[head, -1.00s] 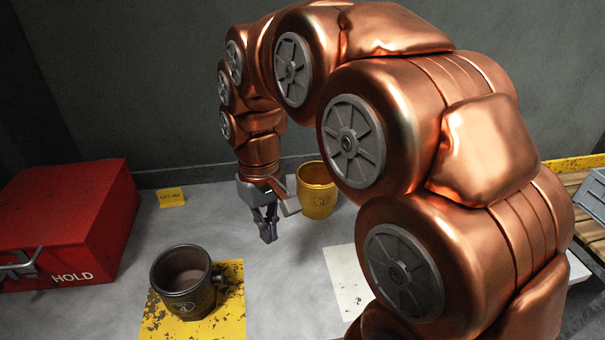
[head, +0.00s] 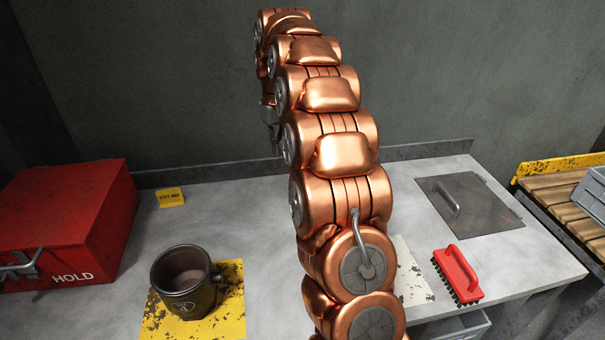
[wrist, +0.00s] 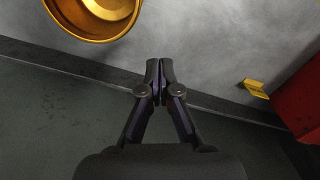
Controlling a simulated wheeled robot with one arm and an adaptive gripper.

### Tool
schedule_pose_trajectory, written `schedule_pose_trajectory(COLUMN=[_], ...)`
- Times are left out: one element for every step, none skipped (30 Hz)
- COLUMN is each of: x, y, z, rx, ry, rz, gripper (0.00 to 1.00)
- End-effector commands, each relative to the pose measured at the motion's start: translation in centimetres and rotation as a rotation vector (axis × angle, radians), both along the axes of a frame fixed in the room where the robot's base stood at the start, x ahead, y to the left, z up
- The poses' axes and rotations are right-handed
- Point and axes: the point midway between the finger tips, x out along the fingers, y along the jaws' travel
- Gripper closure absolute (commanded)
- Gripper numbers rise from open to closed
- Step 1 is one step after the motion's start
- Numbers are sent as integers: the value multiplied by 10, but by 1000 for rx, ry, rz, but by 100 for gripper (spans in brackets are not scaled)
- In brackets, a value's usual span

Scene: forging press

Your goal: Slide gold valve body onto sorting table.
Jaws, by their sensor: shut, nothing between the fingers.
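The gold valve body (wrist: 85,32), a round open-topped pot, shows at the top left of the wrist view, cut off by the frame. In the head view it is hidden behind my arm. Only a small part of the gripper shows beside my arm in the head view. The grey table (head: 470,265) spans the head view. A dark valve body (head: 184,282) stands upright on a worn yellow patch (head: 232,300).
A red HOLD box (head: 65,225) stands at the left, with a yellow lot tag (head: 170,197) by the back edge. A white patch (head: 410,280), red brush (head: 457,273) and handled metal plate (head: 480,210) lie right of my arm. A slatted wooden bench (head: 565,190) is far right.

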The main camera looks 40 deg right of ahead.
Motion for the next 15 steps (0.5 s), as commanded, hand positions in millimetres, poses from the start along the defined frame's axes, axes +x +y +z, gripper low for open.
schedule_pose_trajectory(x=[8, 12, 17, 21, 23, 27, 29, 32, 34, 36, 37, 39, 39, 40, 41], y=[-12, -19, -27, -34, -39, -47, -52, -57, -62, -66, -70, -74, -76, -78, -80], z=[-5, -7, -8, -11, -14, -16, -17, -18, -21, -23, -24, -25, -25, -25, -26], rx=[-2, -3, -7, -9, -9, -11, -14, -16, -18, -19, -20, -23, -25, -26, -27], ry=[-2, -3, -8, -8, -6, -8, -12, -14, -13, -13, -14, -17, -19, -20, -21], rz=[-8, -12, -17, -20, -23, -27, -30, -32, -35, -37, -38, -40, -42, -43, -44], gripper=[100, 100, 100, 100, 100, 100, 100, 100, 100, 100, 100, 100, 100, 100, 100])
